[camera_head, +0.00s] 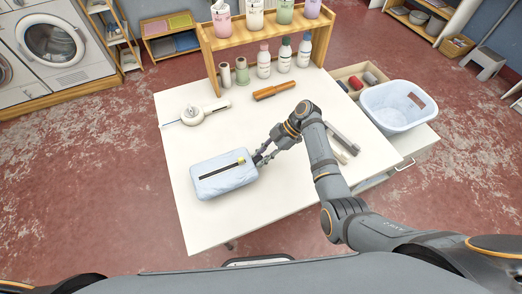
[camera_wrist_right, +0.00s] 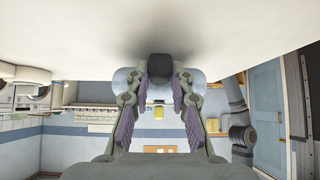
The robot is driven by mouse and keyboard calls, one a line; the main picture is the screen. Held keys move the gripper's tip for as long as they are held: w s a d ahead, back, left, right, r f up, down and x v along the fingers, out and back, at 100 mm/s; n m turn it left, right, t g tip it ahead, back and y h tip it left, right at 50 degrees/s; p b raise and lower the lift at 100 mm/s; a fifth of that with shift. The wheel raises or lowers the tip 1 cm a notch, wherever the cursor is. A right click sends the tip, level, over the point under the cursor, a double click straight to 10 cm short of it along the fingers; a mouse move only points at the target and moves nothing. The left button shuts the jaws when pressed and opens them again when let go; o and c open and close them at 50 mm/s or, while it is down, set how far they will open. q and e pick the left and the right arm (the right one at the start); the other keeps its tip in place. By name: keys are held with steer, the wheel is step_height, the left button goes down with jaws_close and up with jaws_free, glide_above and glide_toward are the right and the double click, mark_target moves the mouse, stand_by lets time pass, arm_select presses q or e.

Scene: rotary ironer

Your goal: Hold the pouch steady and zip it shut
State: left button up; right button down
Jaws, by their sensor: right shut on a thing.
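The pouch (camera_head: 218,181) is pale blue and lies flat on the white table (camera_head: 205,230) near its front left. A dark zip strip (camera_head: 216,173) runs along its top, with a small yellow pull (camera_head: 240,160) at the strip's right end. My right gripper (camera_head: 261,157) is at the pouch's right end, shut on what looks like a dark end tab. In the right wrist view, the dark tab (camera_wrist_right: 160,68) sits between the fingertips, with the pouch (camera_wrist_right: 124,78) behind and the yellow pull (camera_wrist_right: 158,112) beyond. My left gripper is out of view.
A white round device (camera_head: 193,115) lies behind the pouch. An orange-brown tool (camera_head: 274,90) and several bottles by a wooden shelf (camera_head: 225,43) are further back. Grey bars (camera_head: 342,138) lie right of my arm, near a pale basket (camera_head: 378,121). The table's front left is clear.

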steer(key=shift+f, duration=1.4)
steer(key=c, duration=1.4)
jaws_free()
steer(key=shift+r+p, duration=0.3)
steer(key=shift+p, duration=0.05)
steer(key=shift+c, duration=0.3)
jaws_close()
